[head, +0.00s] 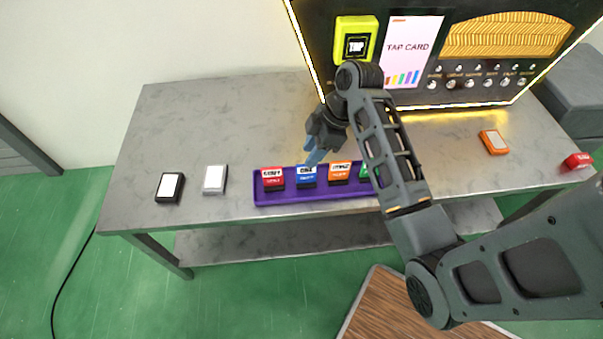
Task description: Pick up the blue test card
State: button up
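The blue test card (307,179) stands in a purple tray (270,198) on the grey table, between a red card (272,180) and an orange card (340,174). A green card (364,173) to the right is partly hidden by my arm. My gripper (313,160) is just above and behind the top of the blue card, with its bluish fingertips pointing down. The fingers are small and overlap the card's top edge in this view. I cannot tell whether they touch the card or how far apart they are.
A black card (170,188) and a white card (215,179) lie left of the tray. An orange item (493,142) and a red item (578,161) lie at the right. A black vending machine (470,60) with lit edges stands behind.

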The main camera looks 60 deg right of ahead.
send_over(306, 182)
jog(key=f, duration=0.5)
jog(key=shift+w+d+f, duration=0.1)
jog(key=shift+d+f, duration=0.1)
jog(key=shift+f, duration=0.15)
grip_shut()
